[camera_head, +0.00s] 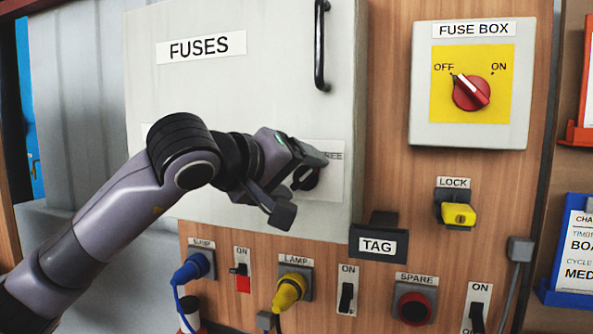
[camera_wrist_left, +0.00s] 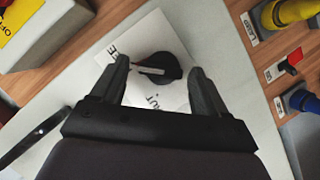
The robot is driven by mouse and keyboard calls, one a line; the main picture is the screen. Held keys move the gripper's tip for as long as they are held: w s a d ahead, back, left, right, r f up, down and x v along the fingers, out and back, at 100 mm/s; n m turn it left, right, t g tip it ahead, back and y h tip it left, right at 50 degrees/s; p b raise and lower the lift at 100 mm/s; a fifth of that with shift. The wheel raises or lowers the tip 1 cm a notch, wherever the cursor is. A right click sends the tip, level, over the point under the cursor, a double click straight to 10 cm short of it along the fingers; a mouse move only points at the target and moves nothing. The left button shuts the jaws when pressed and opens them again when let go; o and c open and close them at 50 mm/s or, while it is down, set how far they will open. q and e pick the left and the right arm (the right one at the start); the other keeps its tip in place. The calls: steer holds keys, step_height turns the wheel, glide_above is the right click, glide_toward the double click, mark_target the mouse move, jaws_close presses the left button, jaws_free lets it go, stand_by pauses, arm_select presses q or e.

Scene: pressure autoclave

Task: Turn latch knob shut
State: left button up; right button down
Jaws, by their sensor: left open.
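The black latch knob (camera_head: 309,178) is on a white label plate (camera_head: 335,185) at the lower right of the grey FUSES door (camera_head: 250,80). In the left wrist view the knob (camera_wrist_left: 163,68) shows a pale line on its left part. The lettering around it is partly hidden: the end of "FREE" shows in the head view, and "UT" in the wrist view. My left gripper (camera_head: 300,186) is open, with one finger on either side of the knob. In the wrist view there are visible gaps between the fingers and the knob. My right gripper is not in view.
A black door handle (camera_head: 321,45) stands out above the knob. A TAG holder (camera_head: 377,240) juts out below right. Below the door are a blue plug (camera_head: 191,268), a yellow plug (camera_head: 288,290) and switches. The fuse box (camera_head: 472,85) and yellow lock (camera_head: 458,214) are to the right.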

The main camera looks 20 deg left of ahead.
arm_select(q)
steer(key=shift+w, duration=0.1)
steer(key=c, duration=1)
